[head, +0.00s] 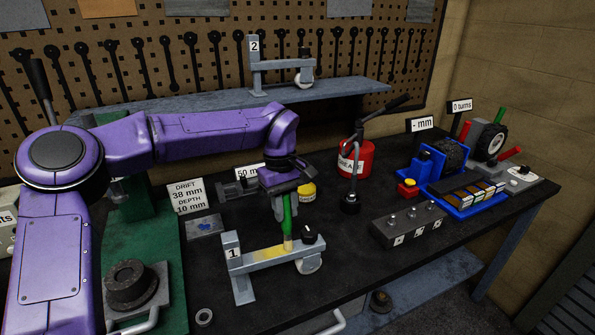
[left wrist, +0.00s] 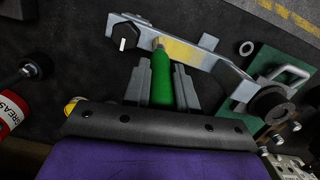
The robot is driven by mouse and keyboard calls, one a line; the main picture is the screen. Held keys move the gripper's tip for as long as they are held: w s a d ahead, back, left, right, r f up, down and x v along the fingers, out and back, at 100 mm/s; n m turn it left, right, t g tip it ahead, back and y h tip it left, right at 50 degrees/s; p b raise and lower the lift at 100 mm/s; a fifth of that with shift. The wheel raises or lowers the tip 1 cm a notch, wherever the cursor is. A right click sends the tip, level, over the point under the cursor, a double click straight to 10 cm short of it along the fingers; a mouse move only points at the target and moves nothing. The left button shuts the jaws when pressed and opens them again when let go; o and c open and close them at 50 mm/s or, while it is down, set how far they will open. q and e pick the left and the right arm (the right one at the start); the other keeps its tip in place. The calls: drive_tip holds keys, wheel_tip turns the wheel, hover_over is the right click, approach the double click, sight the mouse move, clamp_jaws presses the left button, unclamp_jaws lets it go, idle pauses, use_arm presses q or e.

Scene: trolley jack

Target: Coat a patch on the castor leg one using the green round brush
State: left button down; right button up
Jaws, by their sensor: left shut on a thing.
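Castor leg one (head: 268,258) is a grey bar with a label "1", a castor wheel and a black knob, standing on the dark bench. A yellow patch shows on its bar; it also shows in the left wrist view (left wrist: 190,52). My left gripper (head: 287,200) is shut on the green round brush (head: 287,222), which points down. The brush tip is at the yellow patch and looks to touch it. In the left wrist view the green handle (left wrist: 162,80) sits between the grey fingers. My right gripper is not in view.
Castor leg two (head: 282,68) stands on the back shelf. A yellow tin (head: 306,190) is just behind the gripper. A red grease can (head: 355,158), a grey block with knobs (head: 409,225) and a blue tray (head: 466,200) stand to the right. A green plate with a black hub (head: 130,284) is at left.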

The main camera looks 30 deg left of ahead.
use_arm(q)
drive_tip(key=shift+w+d, duration=0.25)
wheel_tip(320, 180, up, 5)
drive_tip(key=p, duration=0.4)
drive_tip(key=shift+d+f+p, duration=0.1)
drive_tip(key=shift+d+p, duration=0.05)
drive_tip(key=shift+p, duration=0.2)
drive_tip(key=shift+w+r+p, duration=0.2)
drive_tip(key=shift+r+p, duration=0.4)
drive_tip(key=shift+p, duration=0.15)
drive_tip(key=shift+r, duration=1.05)
